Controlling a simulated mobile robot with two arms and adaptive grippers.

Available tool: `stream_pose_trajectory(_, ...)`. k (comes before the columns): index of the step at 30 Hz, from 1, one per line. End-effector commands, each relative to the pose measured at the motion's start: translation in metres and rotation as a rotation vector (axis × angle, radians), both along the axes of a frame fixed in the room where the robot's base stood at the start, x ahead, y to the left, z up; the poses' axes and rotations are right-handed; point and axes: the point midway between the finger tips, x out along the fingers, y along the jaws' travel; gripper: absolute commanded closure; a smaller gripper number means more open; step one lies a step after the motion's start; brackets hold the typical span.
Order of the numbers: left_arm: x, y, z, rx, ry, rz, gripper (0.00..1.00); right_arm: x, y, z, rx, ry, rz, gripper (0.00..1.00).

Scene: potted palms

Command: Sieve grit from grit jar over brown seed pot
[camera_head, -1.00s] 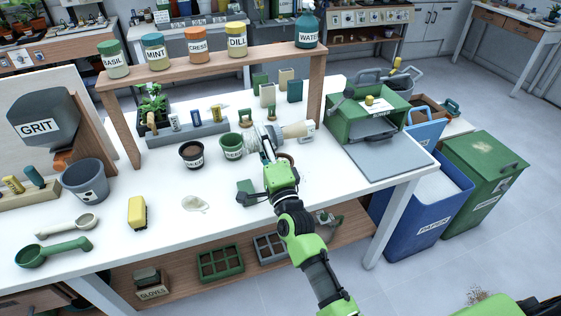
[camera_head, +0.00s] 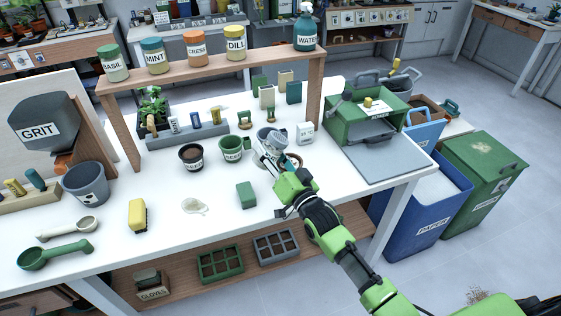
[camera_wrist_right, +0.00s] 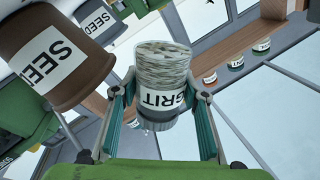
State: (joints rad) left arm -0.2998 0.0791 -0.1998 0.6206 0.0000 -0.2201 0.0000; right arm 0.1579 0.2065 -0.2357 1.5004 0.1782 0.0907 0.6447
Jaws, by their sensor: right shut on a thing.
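My left gripper is not in view.
A white labelled block (camera_head: 305,133) stands just right of the jar. A green block (camera_head: 246,195) and a pale flat heap (camera_head: 195,205) lie in front. A green box (camera_head: 365,117) stands at the right. A wooden shelf (camera_head: 215,70) spans the back.

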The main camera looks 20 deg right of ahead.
Motion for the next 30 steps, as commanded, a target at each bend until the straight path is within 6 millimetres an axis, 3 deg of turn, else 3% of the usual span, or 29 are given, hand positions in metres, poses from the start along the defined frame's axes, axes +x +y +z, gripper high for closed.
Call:
stream_pose_trajectory(5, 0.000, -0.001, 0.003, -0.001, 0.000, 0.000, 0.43, 0.000, 0.000, 0.004, 0.005, -0.001, 0.000, 0.84)
stream_pose_trajectory(19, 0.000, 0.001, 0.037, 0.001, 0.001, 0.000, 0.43, 0.000, 0.000, 0.040, 0.009, 0.000, -0.001, 0.84)
stream_pose_trajectory(30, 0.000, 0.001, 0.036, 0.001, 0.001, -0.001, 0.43, 0.000, -0.001, 0.040, 0.009, 0.000, -0.001, 0.84)
